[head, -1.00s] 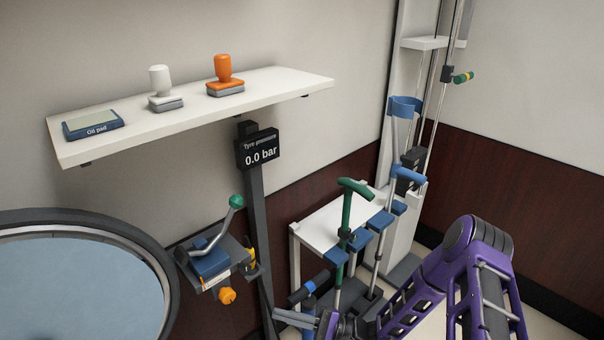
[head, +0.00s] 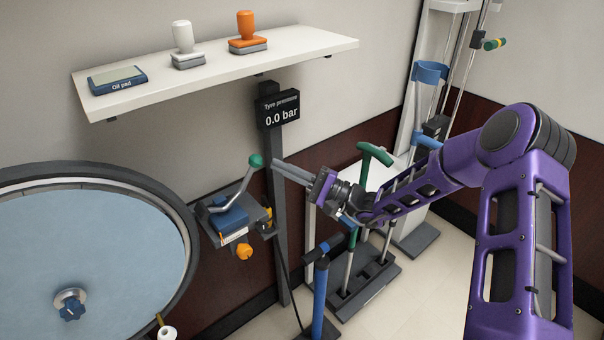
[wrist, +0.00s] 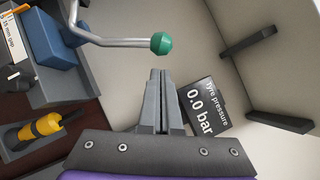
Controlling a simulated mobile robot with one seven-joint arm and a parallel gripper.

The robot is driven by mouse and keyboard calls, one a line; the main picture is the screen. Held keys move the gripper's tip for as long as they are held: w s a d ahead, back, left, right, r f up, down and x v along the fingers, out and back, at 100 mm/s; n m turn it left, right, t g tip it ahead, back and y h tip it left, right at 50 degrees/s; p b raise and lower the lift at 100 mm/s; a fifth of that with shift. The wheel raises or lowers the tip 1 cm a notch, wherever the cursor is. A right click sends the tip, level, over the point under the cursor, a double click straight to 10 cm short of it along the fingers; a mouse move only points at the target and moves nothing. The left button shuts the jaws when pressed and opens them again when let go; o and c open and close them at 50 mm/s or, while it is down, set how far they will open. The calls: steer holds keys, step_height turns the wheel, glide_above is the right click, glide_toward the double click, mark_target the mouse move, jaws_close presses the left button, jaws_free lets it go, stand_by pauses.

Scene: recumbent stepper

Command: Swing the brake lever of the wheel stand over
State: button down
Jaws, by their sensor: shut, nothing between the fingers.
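The brake lever (head: 240,182) is a bent grey rod with a green ball knob (head: 256,160), rising from a small grey bracket with a blue block (head: 230,219) beside the wheel (head: 95,250). In the wrist view the lever (wrist: 110,41) comes in from the upper left, its green knob (wrist: 161,43) just beyond my fingertips. My gripper (head: 275,163) is shut and empty, its tips close to the right of the knob in the head view. In the wrist view my gripper (wrist: 160,73) points at the knob, with a small gap showing.
A dark post with a tyre pressure display (head: 280,108) reading 0.0 bar stands close behind my fingers. A white shelf (head: 225,72) with stamps hangs above. An orange knob (head: 244,251) sits below the bracket. Crutches and a blue pump (head: 320,295) stand at right.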

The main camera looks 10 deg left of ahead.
steer(key=shift+s+a+r, duration=0.4)
steer(key=shift+s+a, duration=0.1)
steer(key=shift+a, duration=0.1)
steer(key=s+a+r+n+g+h+b, duration=0.1)
steer(key=s+a+r+n+h+b, duration=0.2)
steer(key=s+a+r+n+h, duration=0.1)
steer(key=shift+s+a+r+n+g+b, duration=0.3)
steer(key=shift+s+a+r+n, duration=0.7)
steer(key=shift+s+n, duration=0.8)
steer(key=shift+w+a+f, duration=0.1)
steer(key=shift+w, duration=0.05)
